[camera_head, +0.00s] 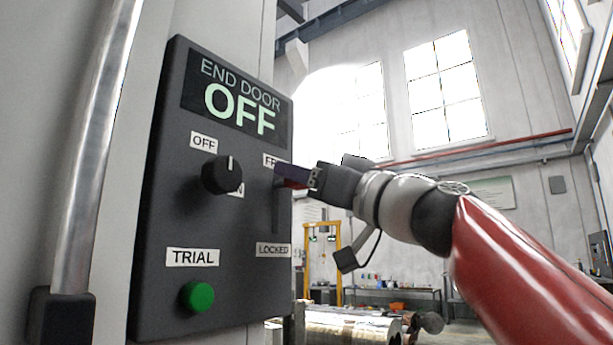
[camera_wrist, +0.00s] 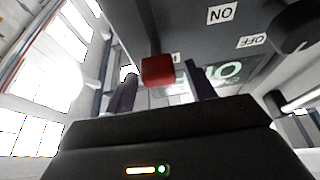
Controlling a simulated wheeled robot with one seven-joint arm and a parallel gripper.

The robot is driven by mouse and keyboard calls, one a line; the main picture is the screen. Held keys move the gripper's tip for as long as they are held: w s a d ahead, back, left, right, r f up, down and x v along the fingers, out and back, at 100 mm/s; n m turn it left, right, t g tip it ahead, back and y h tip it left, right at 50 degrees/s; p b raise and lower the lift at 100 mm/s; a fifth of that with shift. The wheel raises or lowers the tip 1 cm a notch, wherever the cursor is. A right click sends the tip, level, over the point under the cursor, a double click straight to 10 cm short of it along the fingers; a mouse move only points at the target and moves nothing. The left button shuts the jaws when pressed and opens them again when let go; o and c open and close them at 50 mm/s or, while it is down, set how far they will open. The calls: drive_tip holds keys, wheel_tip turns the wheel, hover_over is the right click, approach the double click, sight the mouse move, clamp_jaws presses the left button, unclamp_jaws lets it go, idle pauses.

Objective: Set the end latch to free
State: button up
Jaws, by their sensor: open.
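The end latch is a slide with a red handle (camera_head: 292,184) on a dark control panel (camera_head: 160,210). The handle stands at the upper end of its vertical slot (camera_head: 276,212), by the partly hidden label that begins "FR".
The panel display (camera_head: 238,105) reads "END DOOR OFF". A black knob (camera_head: 222,174) left of the slot has its white mark up. A green button (camera_head: 197,296) sits under "TRIAL". A metal rail (camera_head: 95,150) stands at left. The hall to the right is open.

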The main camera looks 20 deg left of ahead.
drive_tip(key=b+v, duration=0.4)
drive_tip(key=v, duration=0.4)
idle(0.4)
drive_tip(key=d+f+m+h, duration=0.2)
drive_tip(key=f+m+h, duration=0.15)
drive_tip(key=f, duration=0.65)
drive_tip(key=w+d+f+m+t+h, duration=0.1)
drive_tip(key=d+f+m+h, duration=0.3)
drive_tip(key=f, duration=0.6)
drive_tip(key=d+f+m+h, duration=0.15)
drive_tip(key=f+h, duration=0.35)
drive_tip(key=f, duration=0.5)
drive_tip(key=s+d+f+m+g+h, duration=0.1)
drive_tip(key=s+d+f, duration=0.3)
drive_tip(key=f, duration=0.6)
drive_tip(key=s+d+f+m+g+h, duration=0.1)
drive_tip(key=s+d+f+h, duration=0.3)
drive_tip(key=f, duration=0.6)
drive_tip(key=s+d+f+m+g+h, duration=0.2)
drive_tip(key=s+d+f, duration=0.3)
drive_tip(key=f, duration=0.5)
drive_tip(key=shift+s+d+h, duration=0.2)
drive_tip(key=shift+d+h, duration=0.45)
drive_tip(key=shift+d, duration=0.2)
drive_tip(key=shift+a+r, duration=0.1)
